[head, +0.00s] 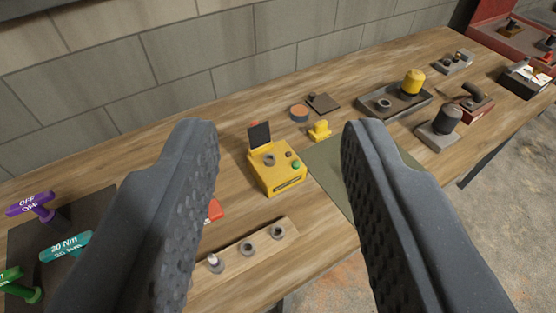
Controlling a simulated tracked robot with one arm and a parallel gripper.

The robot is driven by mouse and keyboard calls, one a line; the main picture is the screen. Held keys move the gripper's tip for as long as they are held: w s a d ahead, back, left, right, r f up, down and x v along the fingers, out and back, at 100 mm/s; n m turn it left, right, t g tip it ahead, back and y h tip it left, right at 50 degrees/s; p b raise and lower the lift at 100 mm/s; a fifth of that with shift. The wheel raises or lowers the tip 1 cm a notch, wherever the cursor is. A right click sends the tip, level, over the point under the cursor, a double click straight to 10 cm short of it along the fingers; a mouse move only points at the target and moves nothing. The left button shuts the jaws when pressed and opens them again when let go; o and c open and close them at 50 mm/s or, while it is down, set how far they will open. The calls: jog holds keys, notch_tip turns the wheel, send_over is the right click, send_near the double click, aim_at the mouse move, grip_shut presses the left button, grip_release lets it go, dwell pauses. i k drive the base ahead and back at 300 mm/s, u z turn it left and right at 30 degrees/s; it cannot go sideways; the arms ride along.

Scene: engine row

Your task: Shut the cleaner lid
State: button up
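The cleaner (279,177) is a small yellow box on the wooden bench, in the middle of the head view. Its dark lid (260,134) stands up at the back left of the box, open.
A wooden strip with several sockets (247,248) lies in front of the cleaner. A small yellow piece (320,130) and a copper-coloured disc (299,113) lie behind it. A green mat (345,180) is to the right. Coloured handles (66,246) stand at left. A block wall runs behind.

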aim_at(259, 134)
jog(key=i, duration=0.45)
jog(key=u, duration=0.05)
jog(key=k, duration=1.3)
jog(key=z, duration=0.35)
jog(key=i, duration=1.9)
jog(key=u, duration=0.75)
